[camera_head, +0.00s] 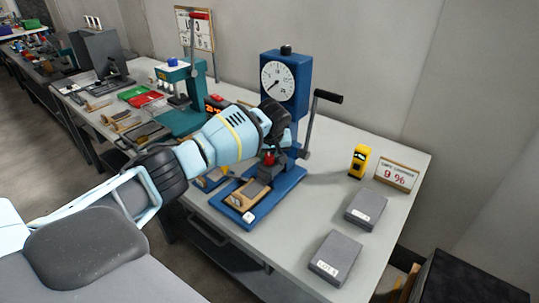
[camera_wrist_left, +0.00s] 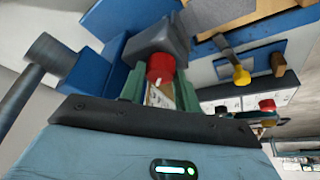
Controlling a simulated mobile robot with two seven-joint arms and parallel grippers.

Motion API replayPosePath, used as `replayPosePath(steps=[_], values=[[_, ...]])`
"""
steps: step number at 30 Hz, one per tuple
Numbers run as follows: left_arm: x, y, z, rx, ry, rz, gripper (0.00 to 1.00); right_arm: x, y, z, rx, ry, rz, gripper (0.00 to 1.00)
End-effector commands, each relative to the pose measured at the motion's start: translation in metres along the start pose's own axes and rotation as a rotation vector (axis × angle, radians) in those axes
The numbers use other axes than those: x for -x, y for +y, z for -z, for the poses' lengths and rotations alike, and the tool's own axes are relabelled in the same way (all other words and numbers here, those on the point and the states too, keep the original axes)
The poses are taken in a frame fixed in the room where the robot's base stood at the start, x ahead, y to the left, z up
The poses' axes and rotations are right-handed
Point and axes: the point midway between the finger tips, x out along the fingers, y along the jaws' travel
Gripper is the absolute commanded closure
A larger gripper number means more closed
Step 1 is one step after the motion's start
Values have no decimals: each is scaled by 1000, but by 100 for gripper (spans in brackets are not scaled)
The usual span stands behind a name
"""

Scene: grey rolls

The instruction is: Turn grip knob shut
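A blue press-like tester (camera_head: 284,85) with a round white dial stands on the grey bench. Its small red grip knob (camera_head: 268,158) sits on a dark grey block above the blue base. My left gripper (camera_head: 277,128) is at the tester's front, just above the knob, and its fingers are mostly hidden in the head view. In the left wrist view the red knob (camera_wrist_left: 160,68) lies between the two greenish fingers of my left gripper (camera_wrist_left: 160,88), which lie close against its sides. The dark block (camera_wrist_left: 160,38) is behind it. My right gripper is not in view.
A crank with a black handle (camera_head: 328,96) sticks out right of the tester. A yellow device (camera_head: 359,161), a "9 %" sign (camera_head: 397,175) and two grey blocks (camera_head: 335,257) stand to the right. A teal press (camera_head: 183,98) is at the left. Bare bench lies between tester and blocks.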

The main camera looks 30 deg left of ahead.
Motion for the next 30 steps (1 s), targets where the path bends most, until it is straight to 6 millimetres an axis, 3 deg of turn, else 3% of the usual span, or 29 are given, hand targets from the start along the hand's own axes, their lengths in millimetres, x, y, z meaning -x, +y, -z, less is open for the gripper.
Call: replayPosePath(steps=[1,3,14,30], values=[[0,0,0,0,0,0,81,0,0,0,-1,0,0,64],[0,0,0,0,-1,0,90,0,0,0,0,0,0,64],[1,0,0,-53,-1,-24,91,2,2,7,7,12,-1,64],[-1,-3,-1,-456,-5,-193,91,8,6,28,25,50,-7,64]])
